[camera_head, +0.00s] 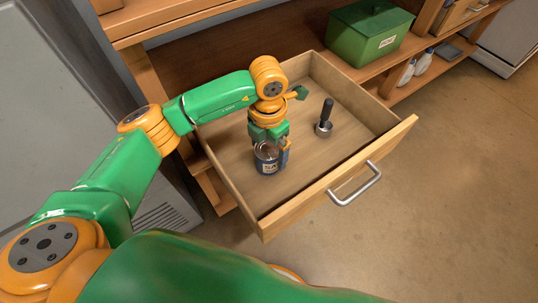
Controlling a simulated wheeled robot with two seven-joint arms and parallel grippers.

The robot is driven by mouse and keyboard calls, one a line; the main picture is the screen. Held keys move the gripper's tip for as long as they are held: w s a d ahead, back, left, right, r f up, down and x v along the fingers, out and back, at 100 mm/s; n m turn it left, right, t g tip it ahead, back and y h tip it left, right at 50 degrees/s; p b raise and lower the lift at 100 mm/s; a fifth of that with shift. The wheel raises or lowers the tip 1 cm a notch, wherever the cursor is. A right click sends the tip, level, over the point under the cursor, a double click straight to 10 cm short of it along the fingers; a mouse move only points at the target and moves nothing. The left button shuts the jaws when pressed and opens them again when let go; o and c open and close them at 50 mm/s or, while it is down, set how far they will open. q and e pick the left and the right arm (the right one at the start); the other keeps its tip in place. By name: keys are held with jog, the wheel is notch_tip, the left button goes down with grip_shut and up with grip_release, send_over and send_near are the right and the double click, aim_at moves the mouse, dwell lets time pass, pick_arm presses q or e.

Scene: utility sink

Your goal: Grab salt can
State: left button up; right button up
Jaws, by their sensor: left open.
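The salt can (267,166) is a small dark blue can with a pale label and a metallic top. It stands upright inside the open wooden drawer (228,187), in the front left part. My left gripper (271,150) reaches down over the can from above, with its fingers at the can's upper part. Its jaws are open, and I cannot tell whether they touch the can. The gripper and wrist hide part of the can's top. My right gripper is not in view.
A small tool with a black handle (326,112) stands in the drawer right of the can. The drawer has a metal handle (354,186) on its front. A green box (367,34) and white bottles (423,62) sit on shelves behind. The floor at right is clear.

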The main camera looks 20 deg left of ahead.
pick_arm(q)
notch_tip(320, 180, down, 3)
jog(key=shift+f, duration=0.1)
jog(key=shift+w, duration=0.1)
jog(key=c, duration=1.6)
